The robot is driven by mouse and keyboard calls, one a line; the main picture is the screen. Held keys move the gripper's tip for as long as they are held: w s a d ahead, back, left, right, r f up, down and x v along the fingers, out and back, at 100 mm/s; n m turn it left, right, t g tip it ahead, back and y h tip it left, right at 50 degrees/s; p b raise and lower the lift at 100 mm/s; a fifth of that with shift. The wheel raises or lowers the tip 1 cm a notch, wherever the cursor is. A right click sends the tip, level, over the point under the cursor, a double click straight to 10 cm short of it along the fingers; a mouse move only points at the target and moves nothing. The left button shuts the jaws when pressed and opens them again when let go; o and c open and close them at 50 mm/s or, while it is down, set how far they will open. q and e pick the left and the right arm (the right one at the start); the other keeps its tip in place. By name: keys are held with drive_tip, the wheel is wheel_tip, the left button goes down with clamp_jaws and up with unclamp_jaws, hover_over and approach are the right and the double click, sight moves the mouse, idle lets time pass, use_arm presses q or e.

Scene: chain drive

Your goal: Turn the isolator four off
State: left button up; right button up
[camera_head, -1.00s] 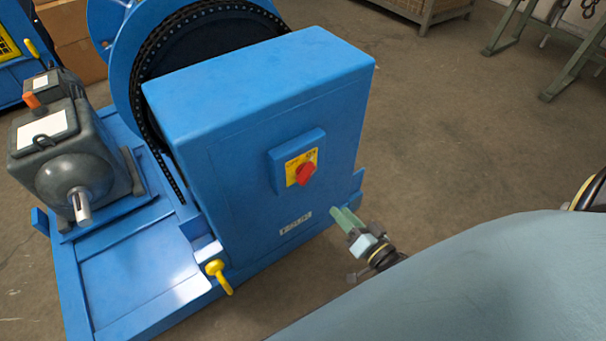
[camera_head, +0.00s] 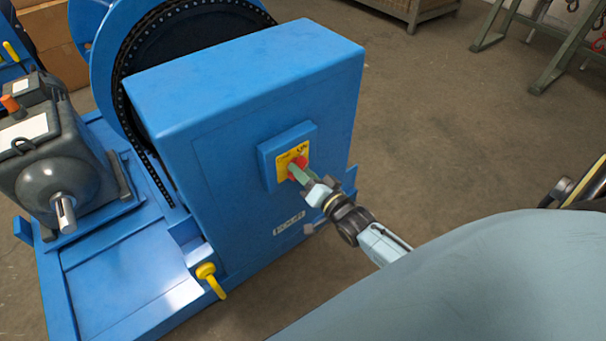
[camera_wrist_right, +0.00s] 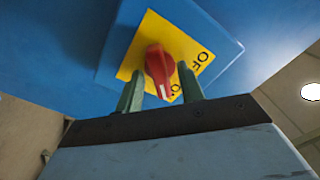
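The isolator is a red rotary knob (camera_head: 299,166) on a yellow plate (camera_head: 283,161), set on a blue box on the front of the blue cabinet (camera_head: 240,200). In the right wrist view the red knob (camera_wrist_right: 159,68) sits between the two green fingers, with the yellow plate (camera_wrist_right: 150,35) behind it showing OFF and part of other lettering. My right gripper (camera_head: 297,173) is at the knob; its fingers (camera_wrist_right: 160,88) are apart, with a gap visible on each side of the knob. My left gripper is not in view.
A grey gearbox (camera_head: 60,165) with a shaft stands left on the blue base. A large wheel with a chain (camera_head: 120,80) is behind the cabinet. A yellow handle (camera_head: 209,278) sticks out low at the front.

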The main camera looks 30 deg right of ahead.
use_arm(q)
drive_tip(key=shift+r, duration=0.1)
use_arm(e)
drive_tip(key=shift+w, duration=0.15)
drive_tip(key=shift+c, duration=0.5)
clamp_jaws()
